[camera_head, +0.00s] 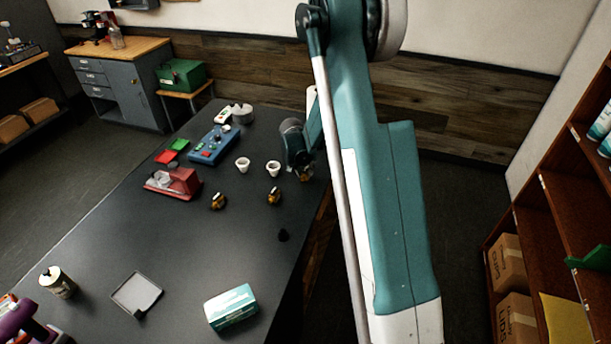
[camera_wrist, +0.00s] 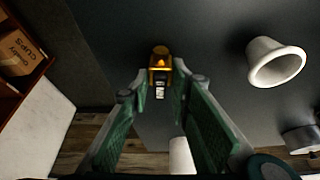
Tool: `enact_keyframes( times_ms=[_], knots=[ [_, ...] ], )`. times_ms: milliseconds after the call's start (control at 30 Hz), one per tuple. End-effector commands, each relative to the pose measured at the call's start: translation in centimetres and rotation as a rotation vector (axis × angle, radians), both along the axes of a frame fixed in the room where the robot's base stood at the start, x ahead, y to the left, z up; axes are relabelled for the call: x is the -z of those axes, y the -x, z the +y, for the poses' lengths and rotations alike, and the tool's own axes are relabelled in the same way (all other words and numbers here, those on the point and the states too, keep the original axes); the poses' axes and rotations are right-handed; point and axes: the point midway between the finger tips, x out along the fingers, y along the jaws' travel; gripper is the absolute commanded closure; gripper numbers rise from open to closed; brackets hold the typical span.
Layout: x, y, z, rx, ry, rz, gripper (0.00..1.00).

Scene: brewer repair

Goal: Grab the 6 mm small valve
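A small brass-coloured valve (camera_wrist: 160,64) with a pale threaded end shows in the wrist view, at or between the fingertips. My gripper (camera_wrist: 160,86) is open, with one green-padded finger on each side of this valve. I cannot tell whether either finger touches it. In the head view this valve (camera_head: 306,175) is at the table's right edge, below my gripper (camera_head: 303,166), partly hidden by the arm. Two more brass-coloured valves stand on the table, one in the middle (camera_head: 217,201) and one farther right (camera_head: 273,196). No size marking is legible.
White cups (camera_head: 242,164) (camera_head: 272,168) stand near the valves; one cup (camera_wrist: 275,62) is right of my gripper in the wrist view. A red device (camera_head: 174,183) and a blue control box (camera_head: 213,145) are left. The dark table's (camera_head: 200,255) middle front is mostly clear.

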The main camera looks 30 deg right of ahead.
Motion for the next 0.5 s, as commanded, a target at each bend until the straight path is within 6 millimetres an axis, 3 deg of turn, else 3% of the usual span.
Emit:
enact_keyframes(
  times_ms=[67, 500],
  knots=[
    [0.00, 0.00, 0.00, 0.000, 0.000, 0.000, 0.94],
    [-0.32, 0.02, 0.00, 0.000, 0.000, 0.000, 0.94]
  ],
)
